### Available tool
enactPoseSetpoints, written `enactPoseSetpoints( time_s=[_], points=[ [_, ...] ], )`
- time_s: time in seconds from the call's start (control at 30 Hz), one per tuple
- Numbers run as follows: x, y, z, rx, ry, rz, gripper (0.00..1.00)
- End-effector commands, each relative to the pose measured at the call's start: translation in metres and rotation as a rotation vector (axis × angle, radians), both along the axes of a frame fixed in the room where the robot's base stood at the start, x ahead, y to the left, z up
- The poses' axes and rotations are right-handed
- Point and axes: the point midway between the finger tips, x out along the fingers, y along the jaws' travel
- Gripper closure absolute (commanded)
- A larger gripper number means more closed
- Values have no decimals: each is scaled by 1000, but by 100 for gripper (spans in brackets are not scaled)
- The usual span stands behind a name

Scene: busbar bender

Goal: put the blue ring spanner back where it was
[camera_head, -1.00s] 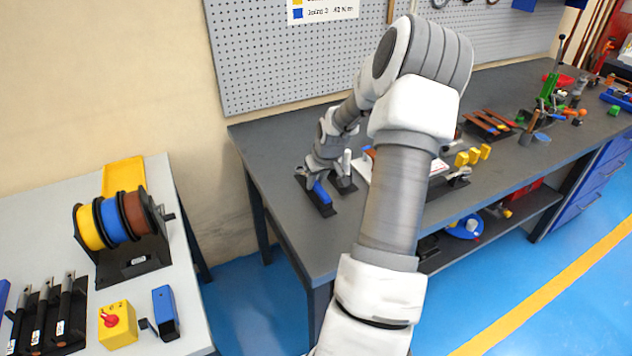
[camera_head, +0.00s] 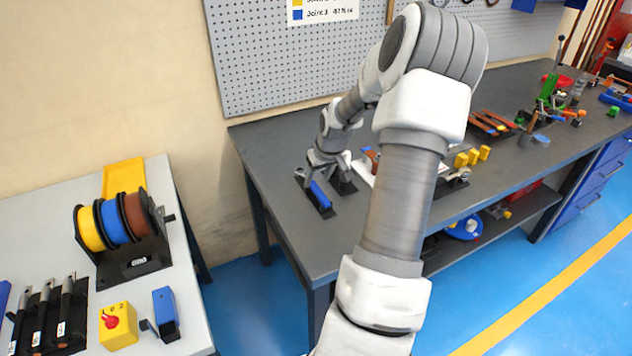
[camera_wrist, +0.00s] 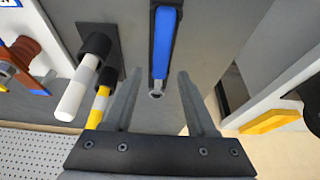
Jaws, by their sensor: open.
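The blue ring spanner (camera_head: 320,194) lies in a dark holder (camera_head: 328,212) near the left end of the grey workbench. In the wrist view the spanner (camera_wrist: 164,45) shows its blue handle along the dark holder (camera_wrist: 153,62), with its metal ring end pointing toward my gripper. My gripper (camera_wrist: 152,82) is open and empty. Its two fingers stand apart on either side of the ring end in the picture, and the spanner appears clear of both. In the head view my gripper (camera_head: 315,172) is just above the holder, partly hidden by my wrist.
In the wrist view, upright tools with white (camera_wrist: 78,92) and yellow (camera_wrist: 98,108) handles stand close left of my fingers. Yellow blocks (camera_head: 473,156) sit farther right on the bench (camera_head: 285,215). A pegboard (camera_head: 260,60) rises behind. A side table with cable reels (camera_head: 112,220) is at left.

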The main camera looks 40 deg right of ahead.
Motion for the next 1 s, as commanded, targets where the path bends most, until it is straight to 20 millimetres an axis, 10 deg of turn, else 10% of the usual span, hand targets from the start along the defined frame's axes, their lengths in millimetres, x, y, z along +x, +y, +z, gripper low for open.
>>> enactPoseSetpoints(
  time_s=[0.4,1.0],
  points=[
    [-29,8,75,-1,-1,-3,43],
    [-33,11,83,1,0,0,43]
  ],
)
